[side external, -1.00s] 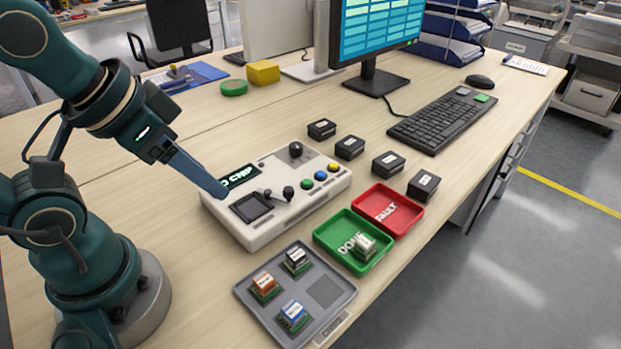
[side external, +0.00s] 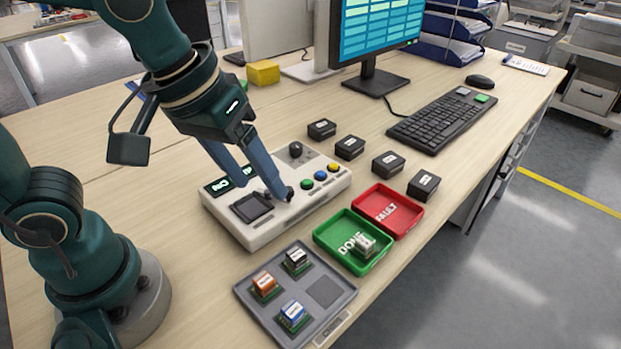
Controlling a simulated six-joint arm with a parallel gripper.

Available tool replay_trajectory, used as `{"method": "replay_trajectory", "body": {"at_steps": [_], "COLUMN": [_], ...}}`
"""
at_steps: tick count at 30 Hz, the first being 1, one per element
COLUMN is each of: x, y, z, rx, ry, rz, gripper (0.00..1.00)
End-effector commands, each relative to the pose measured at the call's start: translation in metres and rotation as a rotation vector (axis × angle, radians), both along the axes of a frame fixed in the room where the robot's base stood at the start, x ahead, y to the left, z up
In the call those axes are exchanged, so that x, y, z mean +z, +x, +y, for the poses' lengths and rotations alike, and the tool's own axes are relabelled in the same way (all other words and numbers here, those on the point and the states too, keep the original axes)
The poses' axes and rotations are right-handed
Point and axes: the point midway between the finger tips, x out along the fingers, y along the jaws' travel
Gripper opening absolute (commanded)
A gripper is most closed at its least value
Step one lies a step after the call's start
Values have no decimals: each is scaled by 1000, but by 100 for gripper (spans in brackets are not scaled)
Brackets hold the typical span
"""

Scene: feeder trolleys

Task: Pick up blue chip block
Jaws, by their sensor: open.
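The blue chip block (side external: 293,314) sits on a small green board at the front of the grey tray (side external: 262,316). An orange block (side external: 264,284) and a black block (side external: 297,259) stand in the same tray, behind it. The fourth spot at the tray's right is a bare dark square. My gripper (side external: 264,192) is open and empty. Its two blue fingers hang over the light grey test console (side external: 250,236), behind the tray and well away from the blue block.
A green DONE tray (side external: 344,228) holds a whitish block (side external: 364,243). An empty red FAULT tray (side external: 388,208) adjoins it. Several small black boxes (side external: 388,164) stand behind. The keyboard (side external: 443,120) and monitor are farther back. The console has raised knobs.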

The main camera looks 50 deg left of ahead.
Motion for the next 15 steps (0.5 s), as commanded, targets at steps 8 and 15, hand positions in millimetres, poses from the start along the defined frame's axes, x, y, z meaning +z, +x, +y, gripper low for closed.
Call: {"method": "replay_trajectory", "body": {"at_steps": [8, 15], "x": [-52, -87], "y": [-1, -23], "z": [-67, -92], "rx": [-89, -204], "ry": [37, 112], "rz": [218, 322], "gripper": [65, 65]}}
